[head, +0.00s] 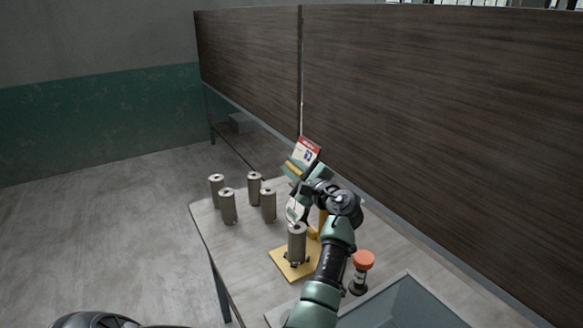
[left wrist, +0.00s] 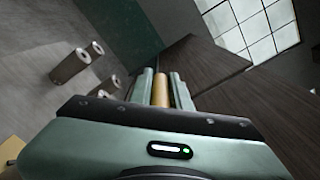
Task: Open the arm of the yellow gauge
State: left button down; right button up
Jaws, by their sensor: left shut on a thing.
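The yellow gauge has a flat yellow base (head: 283,266) near the table's front and a yellow upright (head: 323,222) partly hidden behind my left arm. A grey-brown cylinder (head: 297,244) stands upright on the base. My left gripper (head: 295,172) is raised above and beyond the base, shut on the gauge's yellow arm (head: 292,168). In the left wrist view the yellow arm (left wrist: 160,91) runs between the two green fingers. The arm's hinge is hidden by my wrist. My right gripper is not in view.
Several grey-brown cylinders (head: 228,206) stand on the table's left part (head: 208,225). A stand with an orange top (head: 363,260) and a grey tray (head: 358,321) are at the right. A red and white card (head: 307,151) shows behind my gripper. Dark wood panels (head: 430,120) rise behind.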

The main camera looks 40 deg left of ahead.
pick_arm(q)
jog(key=shift+w, duration=0.1)
jog(key=w+d+r+m, duration=0.1)
jog(key=w+r, duration=0.2)
jog(key=w, duration=0.2)
jog(key=shift+w+d, duration=0.15)
jog(key=shift+d, duration=0.15)
jog(key=c, duration=1.3)
grip_release()
jog(key=shift+w, duration=0.1)
jog(key=shift+d, duration=0.1)
